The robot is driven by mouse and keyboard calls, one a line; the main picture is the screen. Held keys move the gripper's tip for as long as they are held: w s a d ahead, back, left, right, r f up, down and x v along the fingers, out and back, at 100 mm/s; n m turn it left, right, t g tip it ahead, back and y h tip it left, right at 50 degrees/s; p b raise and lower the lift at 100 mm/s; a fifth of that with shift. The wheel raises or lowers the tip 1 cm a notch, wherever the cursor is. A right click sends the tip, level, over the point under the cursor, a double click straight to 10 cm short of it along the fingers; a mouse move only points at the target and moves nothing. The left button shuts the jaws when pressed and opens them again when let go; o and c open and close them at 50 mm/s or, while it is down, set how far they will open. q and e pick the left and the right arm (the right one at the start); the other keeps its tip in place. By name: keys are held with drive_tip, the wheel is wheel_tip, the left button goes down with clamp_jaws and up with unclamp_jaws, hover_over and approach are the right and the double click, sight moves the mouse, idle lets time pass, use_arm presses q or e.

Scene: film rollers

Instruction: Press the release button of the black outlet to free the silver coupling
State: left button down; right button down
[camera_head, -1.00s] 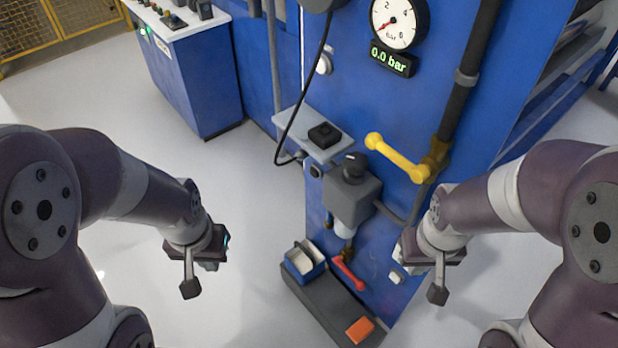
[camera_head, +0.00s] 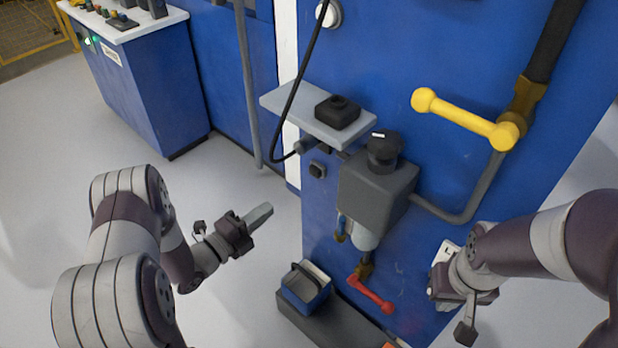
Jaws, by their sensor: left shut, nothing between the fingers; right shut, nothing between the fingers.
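A black hose (camera_head: 297,95) loops down from above to a grey, silver-looking coupling (camera_head: 305,147) under the left part of a grey shelf. The coupling meets a dark fitting (camera_head: 325,149) on the blue panel, mostly hidden by the shelf. A small black socket-like part (camera_head: 317,170) sits just below; I cannot tell which of the two is the black outlet, and no release button is clear. My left gripper (camera_head: 260,215) is shut and empty, below and left of the coupling, apart from it. My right gripper (camera_head: 440,288) is shut and empty at the panel's lower right, far from the coupling.
The grey shelf (camera_head: 290,107) with a black block (camera_head: 337,112) juts out above the coupling. A grey filter unit (camera_head: 372,190), yellow lever (camera_head: 465,118) and red lever (camera_head: 371,294) are to the right. Open floor lies left.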

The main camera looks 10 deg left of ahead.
sight(313, 173)
use_arm(q)
drive_tip(key=shift+w+a, duration=0.1)
drive_tip(key=b+x, duration=0.1)
drive_tip(key=x, duration=1.3)
drive_tip(key=shift+b, duration=0.35)
